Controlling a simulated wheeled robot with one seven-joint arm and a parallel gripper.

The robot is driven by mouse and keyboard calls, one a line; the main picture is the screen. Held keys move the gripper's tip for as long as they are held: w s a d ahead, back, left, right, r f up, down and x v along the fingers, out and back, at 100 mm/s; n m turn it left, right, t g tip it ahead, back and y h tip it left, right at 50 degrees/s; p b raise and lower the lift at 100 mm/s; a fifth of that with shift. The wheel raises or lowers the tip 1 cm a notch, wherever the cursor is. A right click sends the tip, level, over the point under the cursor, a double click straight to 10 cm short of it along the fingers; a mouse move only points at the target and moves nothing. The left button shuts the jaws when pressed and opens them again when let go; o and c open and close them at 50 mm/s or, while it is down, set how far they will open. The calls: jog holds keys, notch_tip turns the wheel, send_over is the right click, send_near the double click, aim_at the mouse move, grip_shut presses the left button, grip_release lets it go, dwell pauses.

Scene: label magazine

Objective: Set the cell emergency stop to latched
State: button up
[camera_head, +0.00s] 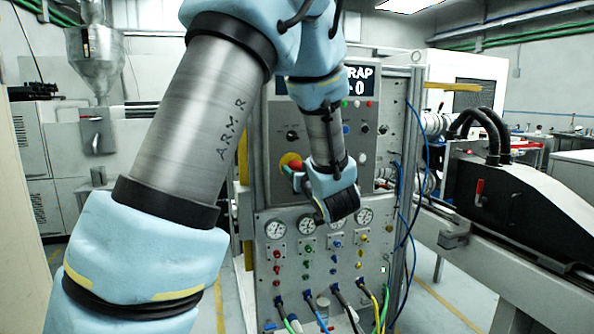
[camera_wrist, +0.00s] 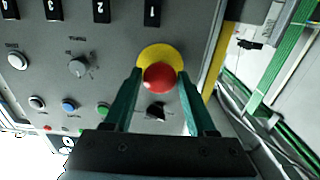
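The emergency stop is a red mushroom button (camera_wrist: 160,79) on a round yellow backing (camera_wrist: 157,54), mounted on a grey control panel (camera_wrist: 205,30). In the head view its red and yellow edge (camera_head: 290,160) shows, partly covered by my arm. My gripper (camera_wrist: 159,74) points at the panel with its two green fingers apart, one on each side of the button. It looks open and empty; whether a fingertip touches the button or the panel I cannot tell. In the head view my gripper (camera_head: 300,180) is at the panel front, mostly behind my wrist. The button's depth is hard to judge.
A black selector knob (camera_wrist: 156,111) sits close to the button between the fingers. Another knob (camera_wrist: 78,67) and blue (camera_wrist: 69,106) and green (camera_wrist: 103,109) buttons lie to the left. Gauges (camera_head: 276,229) and hoses (camera_head: 373,300) are lower on the cabinet. A black-covered machine (camera_head: 520,200) stands right.

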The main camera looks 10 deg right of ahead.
grip_shut()
